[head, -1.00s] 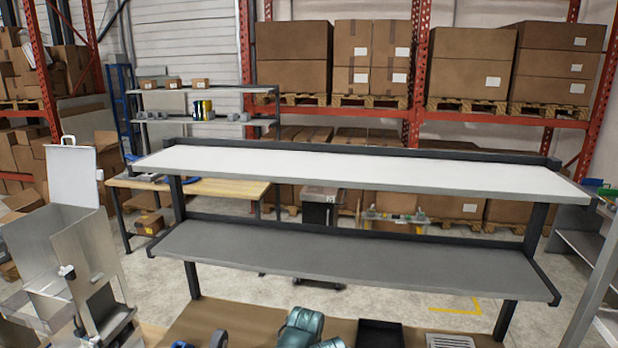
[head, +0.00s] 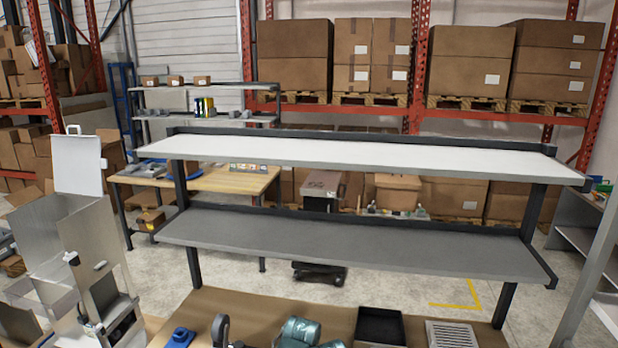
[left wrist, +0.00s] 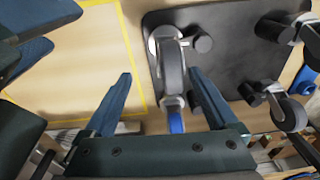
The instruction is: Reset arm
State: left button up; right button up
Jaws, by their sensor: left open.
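My left gripper (left wrist: 159,75) shows in the left wrist view, its two dark fingers spread open. A caster wheel (left wrist: 172,70) lies in the picture between the fingers; I cannot tell whether they touch it. The caster is on a dark plate (left wrist: 225,70) that carries other casters at the right. No gripper shows clearly in the head view.
A two-level bench with a white top (head: 350,155) and grey lower shelf (head: 350,243) spans the middle. A metal dispenser-like unit (head: 50,240) stands at left. Bare concrete floor shows beyond.

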pick_arm(q)
jog(key=shift+m+g+y, duration=0.5)
jog(key=shift+m+g, duration=0.1)
jog(key=shift+g, duration=0.1)
jog(key=s+a+f+b, duration=0.1)
jog(key=s+f+b, duration=0.2)
jog(key=f, duration=0.1)
jog(key=s+a+f+b, duration=0.2)
jog(key=f+b, duration=0.2)
jog(key=s+a+f+b, duration=0.1)
jog(key=s+f+b, duration=0.2)
jog(key=b, duration=0.1)
jog(key=shift+s+a+f, duration=0.15)
jog(key=shift+s+f, duration=0.15)
jog(key=shift+f, duration=0.1)
pick_arm(e)
notch_tip(320, 180, down, 12)
jog(key=shift+r, duration=0.1)
